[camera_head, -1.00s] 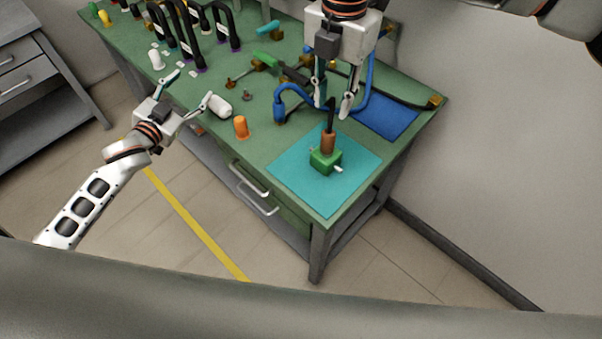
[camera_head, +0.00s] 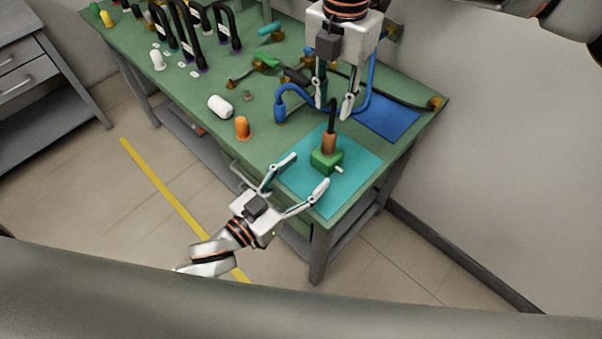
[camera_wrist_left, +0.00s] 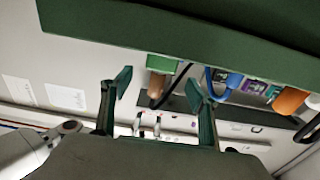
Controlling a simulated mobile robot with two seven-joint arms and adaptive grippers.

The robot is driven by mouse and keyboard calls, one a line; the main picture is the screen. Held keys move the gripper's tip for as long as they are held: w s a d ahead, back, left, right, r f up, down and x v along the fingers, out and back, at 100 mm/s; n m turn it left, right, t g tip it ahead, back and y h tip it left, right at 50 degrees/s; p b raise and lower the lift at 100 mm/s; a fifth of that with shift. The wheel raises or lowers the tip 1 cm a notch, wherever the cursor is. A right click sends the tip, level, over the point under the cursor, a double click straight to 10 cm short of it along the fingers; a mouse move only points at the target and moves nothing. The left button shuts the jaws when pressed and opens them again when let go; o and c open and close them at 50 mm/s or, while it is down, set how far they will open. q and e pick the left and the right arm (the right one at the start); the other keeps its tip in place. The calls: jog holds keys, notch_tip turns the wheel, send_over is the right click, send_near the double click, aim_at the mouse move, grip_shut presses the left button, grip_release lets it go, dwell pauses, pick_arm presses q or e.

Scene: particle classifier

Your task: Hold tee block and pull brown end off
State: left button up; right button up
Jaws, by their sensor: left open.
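The green tee block (camera_head: 324,162) sits on the teal mat (camera_head: 360,165). Its brown end (camera_head: 329,143) points up with a black tube above it, and a white stub (camera_head: 339,170) sticks out to the right. My left gripper (camera_head: 307,172) is open, with its fingers apart on the near left side of the block. In the left wrist view the block (camera_wrist_left: 160,64) and brown end (camera_wrist_left: 155,85) appear between the open fingers, further ahead. My right gripper (camera_head: 333,108) points down above the brown end, fingers apart around the tube's upper part. Contact is not clear.
An orange plug (camera_head: 242,127) and a white capsule (camera_head: 220,106) stand left of the mat. A blue hose (camera_head: 292,92) and blue mat (camera_head: 392,122) lie behind. Black bent tubes (camera_head: 187,35) stand at the far left of the green bench.

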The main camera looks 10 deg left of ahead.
aim_at(319, 161)
pick_arm(q)
jog(key=x, duration=0.7)
jog(key=shift+w+d, duration=0.1)
jog(key=shift+w, duration=0.1)
grip_shut()
dwell(0.5)
pick_arm(e)
jog(key=o, duration=0.4)
jog(key=shift+w+d+f+n, duration=0.15)
jog(key=shift+w+n, duration=0.15)
jog(key=shift+n, duration=0.3)
jog(key=shift+f, duration=0.2)
jog(key=f, duration=1.1)
jog(key=shift+s+f, duration=0.25)
jog(key=shift+f, duration=0.1)
